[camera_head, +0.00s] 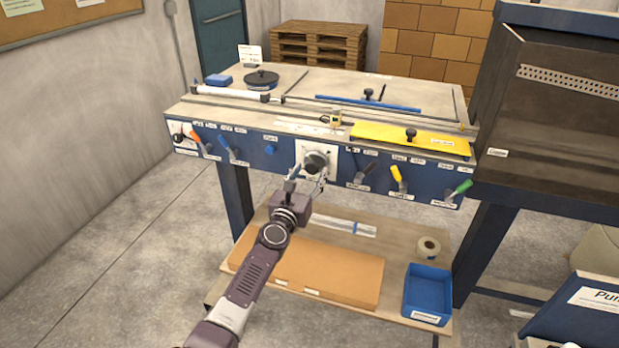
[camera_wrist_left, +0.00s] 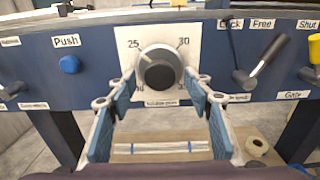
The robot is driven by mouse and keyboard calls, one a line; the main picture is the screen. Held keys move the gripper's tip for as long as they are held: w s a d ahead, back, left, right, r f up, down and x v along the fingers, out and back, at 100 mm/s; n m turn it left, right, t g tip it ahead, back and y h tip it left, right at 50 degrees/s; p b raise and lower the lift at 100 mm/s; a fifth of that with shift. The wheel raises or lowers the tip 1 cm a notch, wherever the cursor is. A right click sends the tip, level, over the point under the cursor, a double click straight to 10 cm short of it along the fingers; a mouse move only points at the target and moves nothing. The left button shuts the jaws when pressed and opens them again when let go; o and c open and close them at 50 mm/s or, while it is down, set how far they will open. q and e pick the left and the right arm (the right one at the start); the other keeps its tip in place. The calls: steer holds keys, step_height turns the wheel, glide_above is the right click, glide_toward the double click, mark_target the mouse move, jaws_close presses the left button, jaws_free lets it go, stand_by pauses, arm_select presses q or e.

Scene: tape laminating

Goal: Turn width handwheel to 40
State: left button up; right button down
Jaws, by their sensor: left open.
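The width handwheel (camera_head: 316,162) is a dark round knob on a white dial plate (camera_head: 333,153) in the middle of the blue front panel. In the left wrist view the handwheel (camera_wrist_left: 160,69) shows head-on, with 25 at its upper left and 30 at its upper right. The lower numbers and the label below are too small to read surely. I cannot tell the exact setting. My left gripper (camera_head: 306,184) is open just in front of and slightly below the handwheel. In the wrist view its two blue-padded fingers (camera_wrist_left: 160,100) stand apart below it, holding nothing. My right gripper is not in view.
A blue push button (camera_wrist_left: 69,64) is left of the dial and a black-handled lever (camera_head: 361,175) right of it. Yellow (camera_head: 397,175) and green (camera_head: 460,188) levers stand farther right. The lower shelf holds a cardboard box (camera_head: 330,273) and a blue bin (camera_head: 428,291).

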arm_select(q)
steer(key=shift+w, duration=0.1)
steer(key=c, duration=1.2)
steer(key=shift+o, duration=0.2)
